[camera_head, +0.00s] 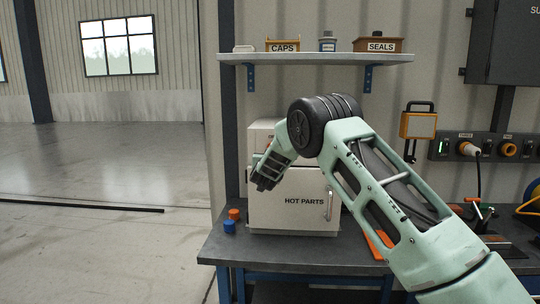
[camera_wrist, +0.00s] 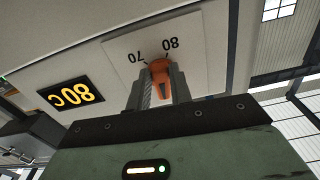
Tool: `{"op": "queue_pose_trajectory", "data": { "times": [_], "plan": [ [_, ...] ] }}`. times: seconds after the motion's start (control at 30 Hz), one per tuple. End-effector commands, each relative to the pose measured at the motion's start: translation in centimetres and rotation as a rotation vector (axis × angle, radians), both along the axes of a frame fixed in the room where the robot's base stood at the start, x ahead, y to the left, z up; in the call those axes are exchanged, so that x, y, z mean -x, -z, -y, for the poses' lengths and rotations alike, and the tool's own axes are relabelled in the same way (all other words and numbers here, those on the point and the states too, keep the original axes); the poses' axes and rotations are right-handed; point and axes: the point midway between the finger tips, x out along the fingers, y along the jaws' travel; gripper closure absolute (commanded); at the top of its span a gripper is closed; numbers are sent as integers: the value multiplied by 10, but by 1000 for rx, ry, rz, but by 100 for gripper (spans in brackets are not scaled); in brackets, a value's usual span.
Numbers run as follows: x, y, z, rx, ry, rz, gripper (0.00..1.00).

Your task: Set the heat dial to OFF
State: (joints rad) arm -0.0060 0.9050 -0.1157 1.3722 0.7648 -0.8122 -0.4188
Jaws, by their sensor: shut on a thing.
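The heat dial (camera_wrist: 161,70) shows in the wrist view as an orange knob on a pale panel (camera_wrist: 199,63). My gripper (camera_wrist: 160,88) is shut on the dial, with one finger on each side of it. The upside-down marks 70 and 80 show just beyond the knob; the other marks, including OFF, are hidden or out of view. A display (camera_wrist: 71,94) beside the panel reads 80C in yellow. In the head view, my gripper (camera_head: 266,176) is at the upper front of the white HOT PARTS cabinet (camera_head: 290,213), and my arm hides the dial.
The cabinet stands on a dark workbench (camera_head: 285,254). Blue and orange small parts (camera_head: 230,226) lie left of it. A shelf (camera_head: 315,58) with CAPS and SEALS boxes hangs above. Sockets and cables (camera_head: 470,149) are at right. The floor at left is open.

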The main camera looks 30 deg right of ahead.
Motion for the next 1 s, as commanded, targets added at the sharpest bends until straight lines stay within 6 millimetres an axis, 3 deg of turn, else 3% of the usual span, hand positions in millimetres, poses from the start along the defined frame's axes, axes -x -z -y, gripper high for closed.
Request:
{"op": "queue_pose_trajectory", "data": {
  "times": [0.3, 0.87, 0.9, 0.97, 1.0],
  "plan": [
    [1, 1, 0, 112, -3, -78, 100],
    [2, 1, 1, 139, -2, -96, 100],
    [2, 1, 1, 139, -2, -96, 76],
    [1, 1, 1, 138, -2, -96, 59],
    [2, 1, 2, 138, -2, -96, 57]
  ]
}}
